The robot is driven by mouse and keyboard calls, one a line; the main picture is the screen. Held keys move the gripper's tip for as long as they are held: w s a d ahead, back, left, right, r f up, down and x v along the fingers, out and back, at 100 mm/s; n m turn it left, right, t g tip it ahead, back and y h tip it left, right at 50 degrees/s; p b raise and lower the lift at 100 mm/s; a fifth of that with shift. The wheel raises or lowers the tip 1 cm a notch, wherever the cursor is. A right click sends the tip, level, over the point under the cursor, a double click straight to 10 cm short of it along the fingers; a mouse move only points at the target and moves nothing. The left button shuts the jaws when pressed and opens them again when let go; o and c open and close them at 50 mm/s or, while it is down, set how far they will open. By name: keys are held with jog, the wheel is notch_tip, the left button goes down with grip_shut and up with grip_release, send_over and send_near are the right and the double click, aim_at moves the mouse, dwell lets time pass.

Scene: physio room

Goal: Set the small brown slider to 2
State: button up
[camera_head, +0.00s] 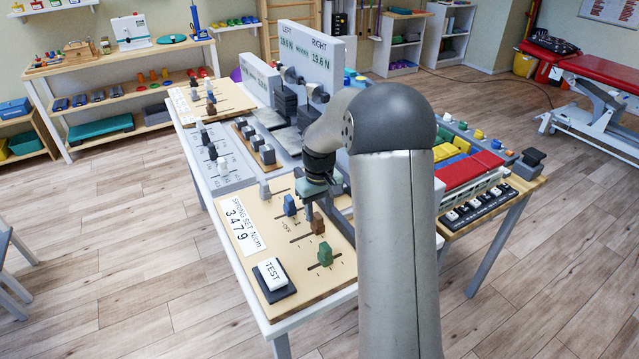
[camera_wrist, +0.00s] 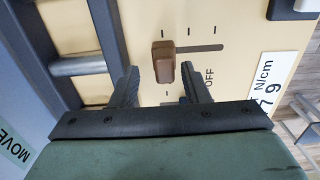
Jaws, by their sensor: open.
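A small brown slider (camera_head: 318,222) stands on the tan spring panel (camera_head: 297,268) in the head view, between a blue slider (camera_head: 290,205) and a green slider (camera_head: 325,254). In the wrist view the brown slider (camera_wrist: 163,62) is at the left end of the visible slot, with tick marks above and the word OFF beside it. My gripper (camera_wrist: 160,80) is open, one finger on each side of the knob in that picture, with gaps showing. Whether the tips reach knob height I cannot tell. In the head view my gripper (camera_head: 316,188) is above the panel, its fingers mostly hidden.
A grey slider (camera_head: 264,190) stands further back on the panel. A white TEST button (camera_head: 271,273) is at the front left, near a sign with numbers (camera_head: 241,226). A metal rod (camera_wrist: 80,65) lies left of the slider in the wrist view. My arm hides the table's middle.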

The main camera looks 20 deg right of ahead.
aim_at(319, 215)
notch_tip(319, 215, up, 16)
dwell(0.3)
jog(key=shift+r, duration=0.1)
jog(key=s+a+f, duration=0.3)
jog(key=s+a, duration=0.1)
jog(key=s, duration=0.6)
jog(key=s+a+f, duration=0.3)
jog(key=s+a, duration=0.1)
jog(key=s, duration=0.6)
jog(key=s+a+f+m, duration=0.1)
jog(key=s+a+f, duration=0.2)
jog(key=s, duration=0.7)
jog(key=shift+a, duration=0.85)
